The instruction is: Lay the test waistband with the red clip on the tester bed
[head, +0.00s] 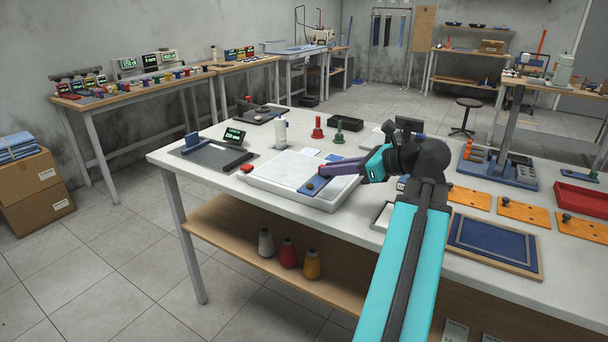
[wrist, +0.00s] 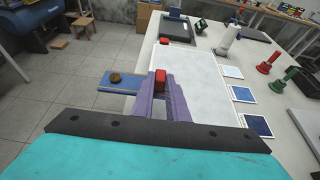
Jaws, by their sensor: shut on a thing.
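My gripper (head: 326,170) has purple fingers and is shut on the blue test waistband (head: 314,187). In the wrist view, the red clip (wrist: 160,80) shows between the fingertips, and the waistband (wrist: 105,86) sticks out to the left with a round brown button on it. The waistband is over the white tray (head: 262,183); I cannot tell how high. What looks like the tester bed (head: 192,158), a dark grey plate with a blue block and a black bar, lies beyond the tray at the table's left end. It also shows in the wrist view (wrist: 180,27).
A small red piece (head: 246,167) sits at the tray's left corner.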

